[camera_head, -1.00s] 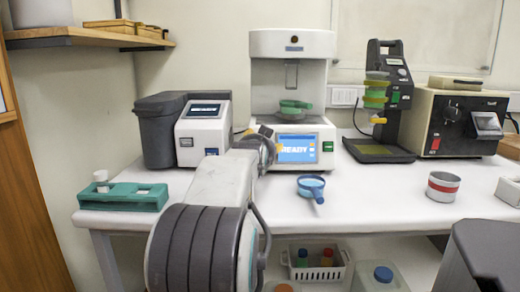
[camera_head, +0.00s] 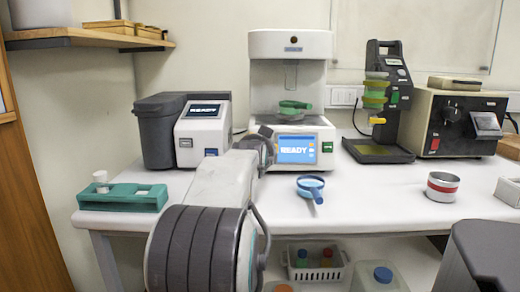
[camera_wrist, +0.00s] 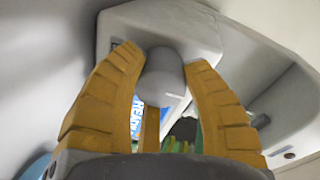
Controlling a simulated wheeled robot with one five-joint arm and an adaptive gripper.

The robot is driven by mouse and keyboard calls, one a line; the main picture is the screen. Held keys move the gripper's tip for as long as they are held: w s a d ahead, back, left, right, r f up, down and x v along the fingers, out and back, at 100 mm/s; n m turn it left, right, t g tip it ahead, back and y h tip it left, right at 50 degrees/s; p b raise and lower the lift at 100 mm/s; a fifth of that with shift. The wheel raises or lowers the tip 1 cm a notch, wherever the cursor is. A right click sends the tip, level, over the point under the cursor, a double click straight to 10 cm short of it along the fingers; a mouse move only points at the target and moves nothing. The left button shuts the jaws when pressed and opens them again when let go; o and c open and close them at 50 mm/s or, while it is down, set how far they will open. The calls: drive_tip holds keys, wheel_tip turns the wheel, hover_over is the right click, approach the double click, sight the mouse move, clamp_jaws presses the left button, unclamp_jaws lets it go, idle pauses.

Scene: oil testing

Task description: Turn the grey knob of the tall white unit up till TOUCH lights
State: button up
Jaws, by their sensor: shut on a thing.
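The tall white unit (camera_head: 292,44) stands at the back middle of the bench, with a green dish (camera_head: 294,107) inside. Its blue screen (camera_head: 296,150) reads READY; no lit TOUCH shows. The grey knob (camera_wrist: 162,76) shows in the wrist view between the yellow fingers of my gripper (camera_wrist: 160,65). My gripper is shut on the knob, one finger on each side. In the head view my gripper (camera_head: 264,143) is at the left of the unit's lower front, and my wrist hides the knob.
A smaller white-and-grey device (camera_head: 202,130) stands left of my wrist. A blue strainer (camera_head: 311,187) lies in front of the unit. A green rack (camera_head: 122,197) is at the bench's left end. A red-banded cup (camera_head: 442,185) stands to the right. Bench between strainer and cup is clear.

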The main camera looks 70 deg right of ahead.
drive_tip(key=shift+f+m, duration=0.15)
drive_tip(key=shift+m, duration=0.15)
drive_tip(key=m, duration=0.3)
drive_tip(key=shift+w+m+y+b, duration=0.1)
drive_tip(key=shift+m+y+b, duration=0.2)
drive_tip(key=shift+b, duration=0.1)
drive_tip(key=m, duration=0.4)
drive_tip(key=shift+w+r+m+p, duration=0.1)
drive_tip(key=shift+r+m+p, duration=0.15)
drive_tip(key=shift+m+p, duration=0.15)
drive_tip(key=shift+r, duration=0.1)
drive_tip(key=o, duration=1.2)
drive_tip(key=shift+w, duration=0.1)
drive_tip(key=shift+a, duration=0.1)
drive_tip(key=shift+a+r, duration=0.1)
drive_tip(key=shift+a, duration=0.15)
drive_tip(key=v, duration=1.1)
drive_tip(key=shift+r, duration=0.2)
